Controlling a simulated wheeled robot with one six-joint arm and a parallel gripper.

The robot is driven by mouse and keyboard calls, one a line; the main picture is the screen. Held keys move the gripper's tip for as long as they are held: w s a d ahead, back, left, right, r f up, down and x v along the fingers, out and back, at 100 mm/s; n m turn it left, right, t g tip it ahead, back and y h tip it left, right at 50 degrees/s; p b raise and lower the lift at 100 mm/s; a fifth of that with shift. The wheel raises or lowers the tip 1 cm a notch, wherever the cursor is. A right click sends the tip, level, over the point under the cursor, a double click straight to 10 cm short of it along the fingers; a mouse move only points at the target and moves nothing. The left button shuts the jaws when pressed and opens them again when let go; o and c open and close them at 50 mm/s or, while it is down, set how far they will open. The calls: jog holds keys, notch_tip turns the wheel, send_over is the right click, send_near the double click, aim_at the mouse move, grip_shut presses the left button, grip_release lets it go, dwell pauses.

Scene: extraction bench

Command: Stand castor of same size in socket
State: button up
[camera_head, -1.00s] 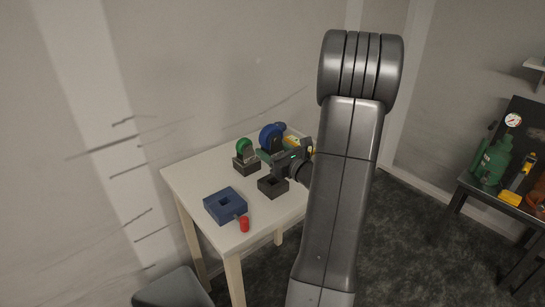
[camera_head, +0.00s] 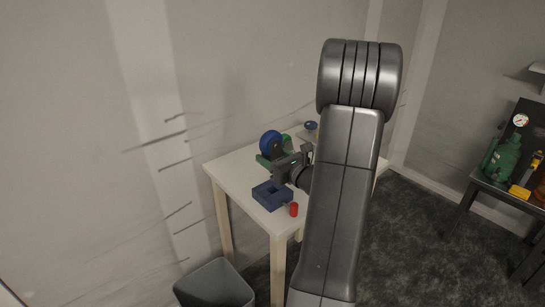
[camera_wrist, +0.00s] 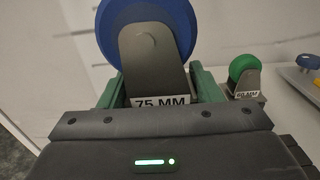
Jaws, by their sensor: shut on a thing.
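My gripper (camera_wrist: 160,84) is shut on the blue castor. In the wrist view the blue castor (camera_wrist: 146,32) has a grey fork and a "75 MM" label, upright between my green fingers. In the head view the blue castor (camera_head: 270,141) shows above my gripper (camera_head: 266,158), behind the blue socket block. The blue socket block (camera_head: 263,196) has a square opening and sits at the table's front. The green castor (camera_wrist: 243,66) stands at the right of the wrist view on a small labelled base. The blue castor's lower end is hidden.
A red cylinder (camera_head: 294,210) stands beside the blue block near the edge of the white table (camera_head: 232,171). A grey bin (camera_head: 214,284) is on the floor at the table's front. A dark bench with a green bottle (camera_head: 503,158) stands at right.

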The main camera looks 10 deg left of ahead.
notch_tip(320, 180, down, 6)
jog(key=b, duration=0.5)
jog(key=shift+r+b, duration=0.15)
jog(key=shift+b, duration=0.15)
jog(key=shift+b, duration=0.4)
dwell(1.6)
jog(key=shift+f+b, duration=0.75)
jog(key=shift+f, duration=0.1)
jog(key=shift+r, duration=0.15)
jog(key=shift+r+p, duration=0.35)
jog(key=shift+r, duration=0.1)
jog(key=shift+b, duration=0.35)
dwell(1.5)
jog(key=shift+f+b, duration=0.55)
jog(key=shift+f, duration=0.05)
jog(key=o, duration=1.2)
jog(key=shift+s, duration=0.1)
